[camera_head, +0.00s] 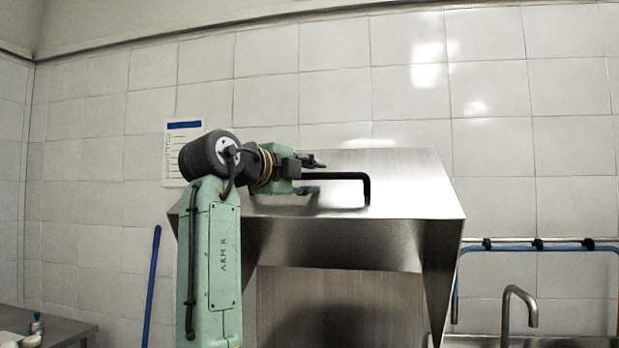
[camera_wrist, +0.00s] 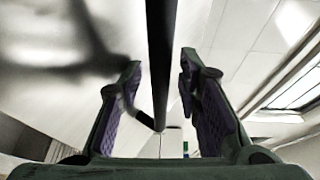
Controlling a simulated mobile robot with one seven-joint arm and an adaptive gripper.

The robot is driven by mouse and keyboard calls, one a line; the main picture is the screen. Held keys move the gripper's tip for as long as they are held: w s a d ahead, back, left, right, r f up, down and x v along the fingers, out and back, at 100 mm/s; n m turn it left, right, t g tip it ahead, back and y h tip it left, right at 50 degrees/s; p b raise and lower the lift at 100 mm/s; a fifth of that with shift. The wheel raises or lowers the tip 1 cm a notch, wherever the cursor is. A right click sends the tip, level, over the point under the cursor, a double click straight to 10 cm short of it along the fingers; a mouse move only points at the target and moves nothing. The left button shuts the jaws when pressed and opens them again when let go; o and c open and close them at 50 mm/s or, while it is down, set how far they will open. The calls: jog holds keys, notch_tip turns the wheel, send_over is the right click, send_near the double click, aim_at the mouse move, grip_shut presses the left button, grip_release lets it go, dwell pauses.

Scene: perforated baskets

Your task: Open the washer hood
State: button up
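The washer hood (camera_head: 410,185) is a shiny stainless steel box with a sloped upper face, in the middle of the head view. A black bar handle (camera_head: 345,177) runs across that face and bends down to it at the right end. My gripper (camera_head: 315,175) is at the handle's left part, with one finger above the bar and one below. In the wrist view the bar (camera_wrist: 161,50) passes between the two spread fingers (camera_wrist: 160,75), with a gap visible on both sides. The handle's left end is hidden behind my gripper.
Below the hood's front edge is a recessed metal panel (camera_head: 340,300). A sink tap (camera_head: 518,305) and a blue pipe (camera_head: 540,248) are at the right. A blue pole (camera_head: 152,285) and a metal table (camera_head: 60,328) are at the left. A tiled wall stands behind.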

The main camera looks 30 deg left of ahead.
jog(key=s+a, duration=0.1)
jog(key=s, duration=1.1)
jog(key=shift+a+r, duration=0.15)
jog(key=shift+r, duration=0.2)
